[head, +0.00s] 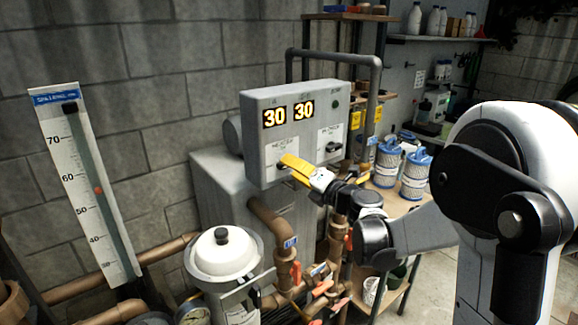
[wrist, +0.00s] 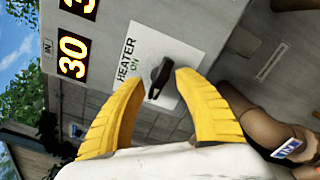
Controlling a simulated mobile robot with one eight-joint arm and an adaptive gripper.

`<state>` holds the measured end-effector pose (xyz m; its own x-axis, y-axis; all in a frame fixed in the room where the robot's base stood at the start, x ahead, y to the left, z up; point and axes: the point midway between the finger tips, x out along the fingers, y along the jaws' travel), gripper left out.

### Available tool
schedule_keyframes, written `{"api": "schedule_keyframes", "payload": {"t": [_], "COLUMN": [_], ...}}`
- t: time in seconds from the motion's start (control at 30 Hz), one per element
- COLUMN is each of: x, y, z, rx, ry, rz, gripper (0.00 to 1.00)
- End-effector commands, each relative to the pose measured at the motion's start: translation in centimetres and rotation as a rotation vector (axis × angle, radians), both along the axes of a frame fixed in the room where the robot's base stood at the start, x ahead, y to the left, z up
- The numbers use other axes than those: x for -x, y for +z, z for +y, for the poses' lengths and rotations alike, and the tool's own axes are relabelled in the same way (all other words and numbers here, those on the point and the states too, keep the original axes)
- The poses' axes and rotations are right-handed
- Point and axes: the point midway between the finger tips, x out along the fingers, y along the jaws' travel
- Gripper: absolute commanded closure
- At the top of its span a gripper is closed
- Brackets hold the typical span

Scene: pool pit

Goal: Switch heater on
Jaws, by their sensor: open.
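The heater switch is a black rotary knob (wrist: 160,77) on a white plate (wrist: 150,62) marked HEATER and ON in the wrist view. The plate (head: 281,152) also shows in the head view, low on the left of the grey control box (head: 296,125). My gripper (wrist: 150,100) has yellow fingers, open, one on each side of the knob; I cannot tell whether they touch it. In the head view my gripper (head: 287,164) reaches the plate and mostly hides the knob. Two displays (head: 289,113) on the box read 30 and 30.
A second knob (head: 333,147) sits on a plate to the right on the same box. Brown pipes (head: 265,215) with red-handled valves and a white-lidded canister (head: 222,255) stand below. Blue-white filter cartridges (head: 414,175) are at the right.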

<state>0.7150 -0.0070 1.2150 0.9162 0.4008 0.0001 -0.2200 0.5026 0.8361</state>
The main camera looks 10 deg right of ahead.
Motion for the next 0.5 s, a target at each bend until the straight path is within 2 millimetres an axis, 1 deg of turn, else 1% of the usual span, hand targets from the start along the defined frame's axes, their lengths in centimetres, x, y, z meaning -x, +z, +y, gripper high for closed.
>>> {"api": "schedule_keyframes", "payload": {"t": [0.1, 0.17, 0.5], "x": [0.2, 0.6, 5.2], "y": [0.0, 0.0, 0.0], "z": [-0.1, -0.3, -2.4], "rx": [0.0, 0.0, 0.001], "ry": [0.0, -0.001, -0.002], "rz": [0.0, 0.0, -0.001], "gripper": [0.6, 0.6, 0.6]}}
